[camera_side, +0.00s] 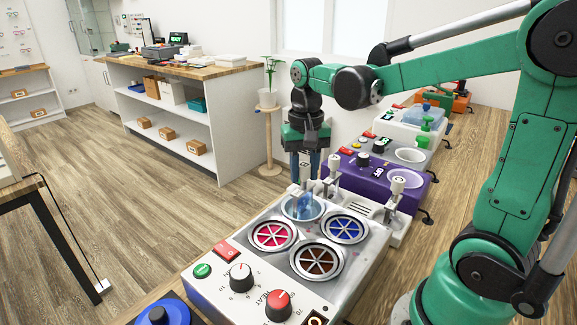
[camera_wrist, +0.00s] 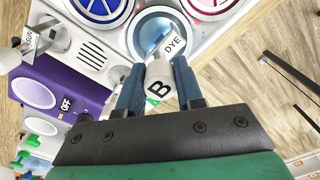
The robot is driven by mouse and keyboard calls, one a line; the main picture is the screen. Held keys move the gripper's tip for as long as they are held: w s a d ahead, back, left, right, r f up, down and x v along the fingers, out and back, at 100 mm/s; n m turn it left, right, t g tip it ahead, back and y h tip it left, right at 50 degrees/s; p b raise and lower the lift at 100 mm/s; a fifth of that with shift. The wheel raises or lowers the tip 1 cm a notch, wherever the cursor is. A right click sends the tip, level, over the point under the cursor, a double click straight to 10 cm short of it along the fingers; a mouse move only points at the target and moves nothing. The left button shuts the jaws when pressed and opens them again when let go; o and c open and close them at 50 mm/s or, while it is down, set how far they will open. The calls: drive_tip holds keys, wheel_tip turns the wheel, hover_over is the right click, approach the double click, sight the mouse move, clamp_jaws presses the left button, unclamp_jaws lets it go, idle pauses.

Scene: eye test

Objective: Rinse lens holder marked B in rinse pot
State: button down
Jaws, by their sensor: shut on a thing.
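A pale lens holder marked B (camera_wrist: 160,84) is between the two blue fingers of my gripper (camera_wrist: 158,72), which is shut on it. In the side view my gripper (camera_side: 305,176) points down above a round pot of pale blue liquid (camera_side: 290,210), at the back of the white dye unit (camera_side: 216,284). The pot's rim also shows in the wrist view (camera_wrist: 136,35), just beyond the holder. A blue lens-like shape (camera_side: 304,206) shows at the pot; I cannot tell how deep it sits. Fingers and holder hide part of the pot in the wrist view.
Pink (camera_side: 272,236), blue (camera_side: 345,228) and brown (camera_side: 319,262) pots share the unit. A purple unit reading OFF (camera_side: 350,187) and other machines stand behind. A wooden-topped shelf (camera_side: 185,66) is at the back left.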

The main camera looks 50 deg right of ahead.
drive_tip(key=shift+r, duration=1.5)
drive_tip(key=shift+r, duration=0.1)
idle(0.3)
